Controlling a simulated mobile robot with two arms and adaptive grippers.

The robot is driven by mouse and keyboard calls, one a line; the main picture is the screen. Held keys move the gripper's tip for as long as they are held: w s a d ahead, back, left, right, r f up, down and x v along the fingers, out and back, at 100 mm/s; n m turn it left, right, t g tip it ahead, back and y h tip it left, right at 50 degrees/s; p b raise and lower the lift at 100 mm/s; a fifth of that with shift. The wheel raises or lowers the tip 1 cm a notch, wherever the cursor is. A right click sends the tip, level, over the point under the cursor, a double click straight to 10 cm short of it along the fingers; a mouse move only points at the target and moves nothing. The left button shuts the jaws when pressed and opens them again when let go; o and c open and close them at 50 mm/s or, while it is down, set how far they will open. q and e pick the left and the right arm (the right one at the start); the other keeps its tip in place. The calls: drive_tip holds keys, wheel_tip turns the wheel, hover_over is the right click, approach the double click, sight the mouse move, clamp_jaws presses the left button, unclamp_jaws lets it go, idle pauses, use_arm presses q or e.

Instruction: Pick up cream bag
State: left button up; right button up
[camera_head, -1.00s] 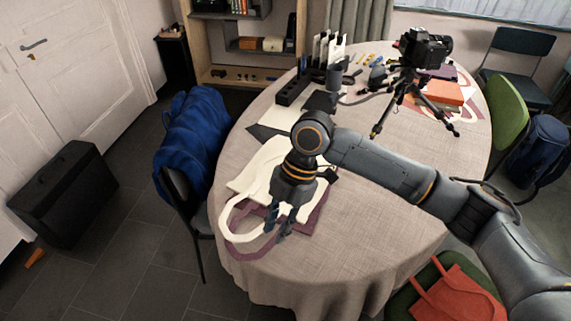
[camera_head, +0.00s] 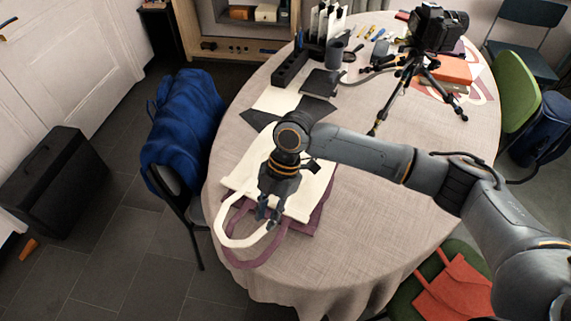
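The cream bag (camera_head: 245,177) lies flat on the round table (camera_head: 365,215), on top of a purple bag (camera_head: 318,218) that shows along its edge. The cream handle loop (camera_head: 226,232) reaches toward the table's near left edge, with a purple loop beside it. My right gripper (camera_head: 268,218) points down over the near end of the cream bag, by the right root of its handle. Its two fingers look apart. I cannot tell whether they touch the cloth. My arm and gripper hide part of the bag. My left gripper is not in view.
A camera on a tripod (camera_head: 410,75) stands at the back right. Dark flat pieces (camera_head: 306,110), a black organizer (camera_head: 290,68) and a mug (camera_head: 334,50) lie behind the bag. A chair with a blue jacket (camera_head: 187,125) stands left. The table's right front is clear.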

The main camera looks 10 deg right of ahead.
sight(264, 228)
drive_tip(key=shift+f, duration=0.3)
drive_tip(key=p+x, duration=0.1)
drive_tip(key=x, duration=0.3)
drive_tip(key=shift+d+f, duration=0.15)
drive_tip(key=shift+f, duration=0.3)
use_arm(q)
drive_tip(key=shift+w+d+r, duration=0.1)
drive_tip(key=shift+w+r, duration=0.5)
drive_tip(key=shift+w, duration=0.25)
use_arm(e)
clamp_jaws()
